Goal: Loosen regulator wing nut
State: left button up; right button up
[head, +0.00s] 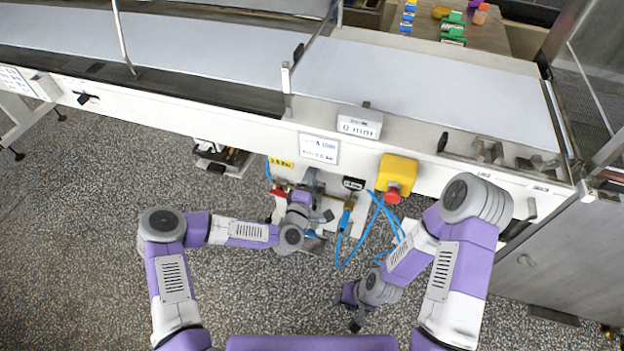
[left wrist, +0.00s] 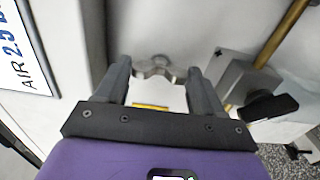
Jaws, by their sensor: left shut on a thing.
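The metal wing nut (left wrist: 155,67) shows in the left wrist view, a grey two-winged piece between the fingertips of my left gripper (left wrist: 157,72).
A yellow box with a red button (head: 395,177) sits right of the panel. Blue hoses (head: 347,250) loop below it. A grey block with a black lever (left wrist: 262,95) and a brass pipe (left wrist: 285,32) lie close right of the left fingers. An AIR label (left wrist: 25,45) is at left.

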dwell(0.3)
pick_arm(q)
jog(key=o, duration=1)
jog(key=shift+o, duration=0.2)
jog(key=p+v, duration=0.2)
jog(key=v, duration=0.5)
jog(key=shift+s, duration=0.3)
jog(key=s+d+f+m+g+h+p, duration=0.2)
jog(key=s+d+f+m+g, duration=0.1)
jog(key=s+f+m+g, duration=0.15)
jog(key=s+a+f+m+g+y+p, duration=0.1)
jog(key=s+a+f+m+g+p, duration=0.1)
jog(key=s+a+g, duration=0.3)
jog(key=s+a+f+m+g+y+p, duration=0.2)
jog(key=s+a+m+g, duration=0.3)
jog(key=s, duration=0.9)
jog(key=shift+a+f+g+p, duration=0.3)
jog(key=shift+f+g+p, duration=0.25)
jog(key=shift+g, duration=0.6)
